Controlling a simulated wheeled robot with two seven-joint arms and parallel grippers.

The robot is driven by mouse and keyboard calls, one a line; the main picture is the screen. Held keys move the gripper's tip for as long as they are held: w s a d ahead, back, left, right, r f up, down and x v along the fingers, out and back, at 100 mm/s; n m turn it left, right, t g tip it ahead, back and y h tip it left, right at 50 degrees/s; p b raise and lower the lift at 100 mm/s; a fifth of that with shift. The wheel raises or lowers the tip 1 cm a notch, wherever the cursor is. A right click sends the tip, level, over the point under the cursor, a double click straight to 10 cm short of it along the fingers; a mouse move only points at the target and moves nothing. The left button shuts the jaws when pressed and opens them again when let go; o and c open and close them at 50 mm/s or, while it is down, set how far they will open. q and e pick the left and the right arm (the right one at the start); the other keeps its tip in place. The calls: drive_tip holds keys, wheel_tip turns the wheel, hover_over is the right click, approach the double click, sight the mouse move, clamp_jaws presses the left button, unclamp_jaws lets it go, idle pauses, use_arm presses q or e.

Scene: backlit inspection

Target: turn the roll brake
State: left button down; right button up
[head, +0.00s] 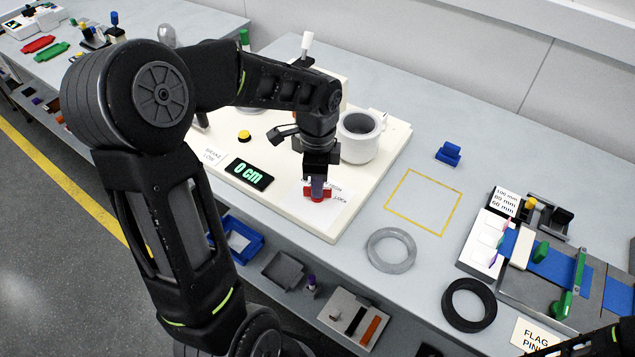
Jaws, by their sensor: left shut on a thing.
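The roll brake appears to be the small red handle (326,196) at the front of a cream board (367,196), beside printed labels. My left gripper (317,188) points down onto this red handle and is shut on it. The fingers cover the handle's middle, so its exact angle is hard to tell. A dark display (249,174) left of it reads 0 cm in green. A white roll-like cylinder (359,142) stands on the board behind the gripper. Only a dark piece of my right arm shows at the bottom right corner; its gripper is out of view.
A yellow button (244,136) is on the board. Right of it lie a blue block (448,153), a yellow taped square (387,203), a clear ring (370,251) and a black ring (447,305). A fixture with blue strips (553,265) stands at far right. Bins sit on the lower shelf.

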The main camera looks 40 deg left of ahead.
use_arm(q)
drive_tip(key=c, duration=1.5)
unclamp_jaws()
drive_tip(key=shift+r, duration=0.1)
wheel_tip(320, 180, up, 8)
drive_tip(key=shift+f+b, duration=0.15)
drive_tip(key=shift+b, duration=0.3)
